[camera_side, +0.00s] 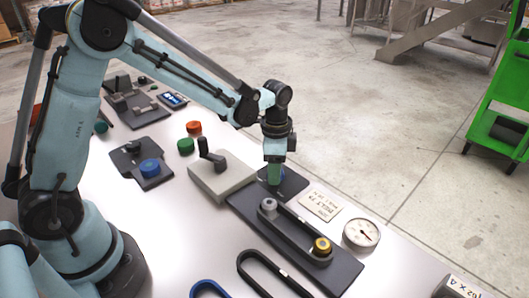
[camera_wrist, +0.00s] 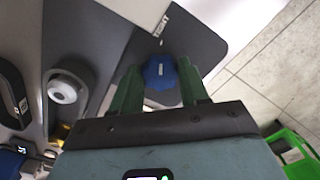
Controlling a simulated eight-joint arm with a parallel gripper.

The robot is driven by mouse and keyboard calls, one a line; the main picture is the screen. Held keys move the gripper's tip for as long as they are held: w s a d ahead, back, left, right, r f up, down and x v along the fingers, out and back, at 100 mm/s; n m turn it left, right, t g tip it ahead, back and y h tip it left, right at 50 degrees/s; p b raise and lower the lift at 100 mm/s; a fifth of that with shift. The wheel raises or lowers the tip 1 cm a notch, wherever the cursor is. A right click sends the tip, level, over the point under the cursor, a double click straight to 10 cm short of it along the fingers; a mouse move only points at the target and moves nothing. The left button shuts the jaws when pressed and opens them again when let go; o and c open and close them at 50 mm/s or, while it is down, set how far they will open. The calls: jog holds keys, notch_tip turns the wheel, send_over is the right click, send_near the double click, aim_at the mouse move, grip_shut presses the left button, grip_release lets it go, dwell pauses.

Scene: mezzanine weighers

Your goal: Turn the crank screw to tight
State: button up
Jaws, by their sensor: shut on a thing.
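My gripper (camera_side: 274,180) points straight down over a small dark plate (camera_side: 293,186) in the side view. In the wrist view its green fingers (camera_wrist: 160,88) stand on either side of a blue knob (camera_wrist: 160,70) with a small white mark, and they are shut on it. The fingers mostly hide this knob in the side view. A black crank handle (camera_side: 211,156) stands upright on a light grey block (camera_side: 222,180), left of my gripper and apart from it. Whether the crank or the blue knob is the crank screw cannot be told for sure.
A round gauge (camera_side: 361,233) and a label card (camera_side: 321,206) lie to the right. Green (camera_side: 185,146) and red (camera_side: 194,128) buttons stand behind the block.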

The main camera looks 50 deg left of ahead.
jog(key=o, duration=1.1)
jog(key=shift+c, duration=0.2)
notch_tip(320, 180, up, 12)
jog(key=shift+r, duration=0.1)
jog(key=s+a+n+t, duration=0.3)
jog(key=s+n+t, duration=0.4)
jog(key=s, duration=0.6)
jog(key=n, duration=0.2)
jog(key=shift+a+n, duration=0.15)
jog(key=shift+n, duration=0.15)
